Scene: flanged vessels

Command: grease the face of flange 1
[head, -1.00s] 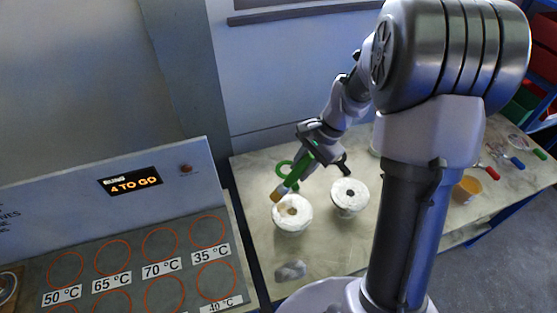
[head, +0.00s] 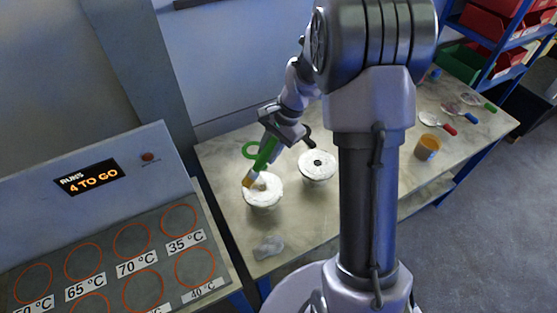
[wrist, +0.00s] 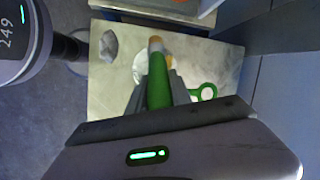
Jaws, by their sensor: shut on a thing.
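My gripper (head: 278,138) is shut on a green-handled brush (head: 264,154) with a pale tan tip. The brush slants down to the left, and its tip is at the upper left part of the white face of the left flanged vessel (head: 264,195). I cannot tell for sure whether the bristles touch it. A second white flanged vessel (head: 318,166) with a dark centre hole stands to the right. No label shows which is flange 1. In the wrist view the brush (wrist: 158,88) hides much of a white vessel (wrist: 140,68).
A green ring (head: 250,150) lies behind the left vessel, and a grey translucent lump (head: 268,248) lies in front. An orange cup (head: 427,147) and several coloured-handled tools (head: 437,122) are at the right. A panel with heated spots and a "4 TO GO" display (head: 92,178) stands left.

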